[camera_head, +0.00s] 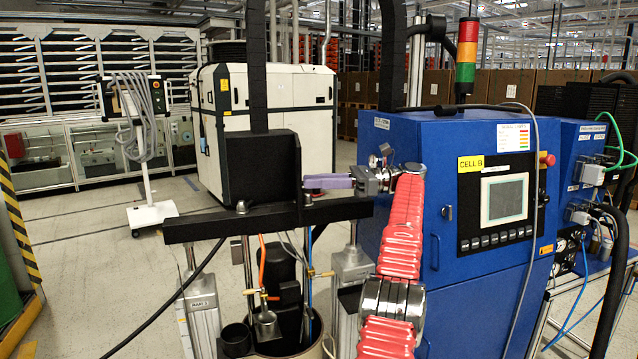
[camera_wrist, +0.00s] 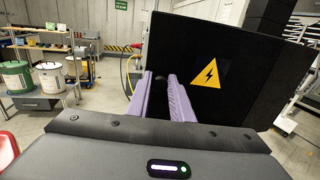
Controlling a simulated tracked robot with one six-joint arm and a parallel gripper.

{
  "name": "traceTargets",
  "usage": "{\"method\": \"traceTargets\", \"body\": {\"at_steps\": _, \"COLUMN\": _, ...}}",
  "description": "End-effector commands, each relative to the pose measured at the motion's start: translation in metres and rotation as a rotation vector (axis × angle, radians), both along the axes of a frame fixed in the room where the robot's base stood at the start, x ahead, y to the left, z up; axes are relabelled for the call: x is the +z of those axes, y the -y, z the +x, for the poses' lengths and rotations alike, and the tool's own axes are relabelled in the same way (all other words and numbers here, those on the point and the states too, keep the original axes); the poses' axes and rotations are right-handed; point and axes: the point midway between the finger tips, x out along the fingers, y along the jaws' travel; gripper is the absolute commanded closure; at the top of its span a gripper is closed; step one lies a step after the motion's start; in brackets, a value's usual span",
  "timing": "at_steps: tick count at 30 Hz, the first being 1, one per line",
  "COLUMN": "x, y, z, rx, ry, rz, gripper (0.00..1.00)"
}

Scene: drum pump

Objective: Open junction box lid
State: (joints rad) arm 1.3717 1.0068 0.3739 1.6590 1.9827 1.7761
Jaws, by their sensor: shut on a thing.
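The black junction box (camera_head: 258,172) stands on a dark crossbeam left of centre in the head view. Its lid (camera_wrist: 235,45) is a flat black panel with a yellow lightning warning triangle, filling the upper right of the wrist view. My gripper (camera_head: 308,182) reaches the right side of the box from the right, its purple fingers level. In the wrist view the fingers (camera_wrist: 161,80) are shut at the lid's lower left part, with a small dark piece between the tips. The exact grip point is partly hidden. I cannot tell how far the lid stands open.
A blue cabinet (camera_head: 430,240) marked CELL B, with a screen, stands close on the right. The dark crossbeam (camera_head: 210,230) runs under the box, above pump parts and a drum. A black hose arches above. A white machine (camera_head: 265,100) stands behind.

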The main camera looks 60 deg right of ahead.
Motion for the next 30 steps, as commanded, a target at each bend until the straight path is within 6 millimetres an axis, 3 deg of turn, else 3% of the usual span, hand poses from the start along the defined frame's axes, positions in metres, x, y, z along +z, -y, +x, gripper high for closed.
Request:
{"method": "traceTargets", "body": {"at_steps": 12, "x": -0.0042, "y": -0.0008, "z": 0.0009, "rx": 0.007, "ry": -0.007, "rz": 0.003, "gripper": 1.0}}
{"method": "traceTargets", "body": {"at_steps": 13, "x": -0.0044, "y": -0.0009, "z": 0.0009, "rx": 0.008, "ry": -0.007, "rz": 0.003, "gripper": 0.78}}
{"method": "traceTargets", "body": {"at_steps": 19, "x": -0.0036, "y": -0.0012, "z": 0.001, "rx": 0.008, "ry": -0.007, "rz": 0.003, "gripper": 0.64}}
{"method": "traceTargets", "body": {"at_steps": 30, "x": -0.0023, "y": -0.0011, "z": 0.0012, "rx": 0.004, "ry": -0.005, "rz": 0.002, "gripper": 0.63}}
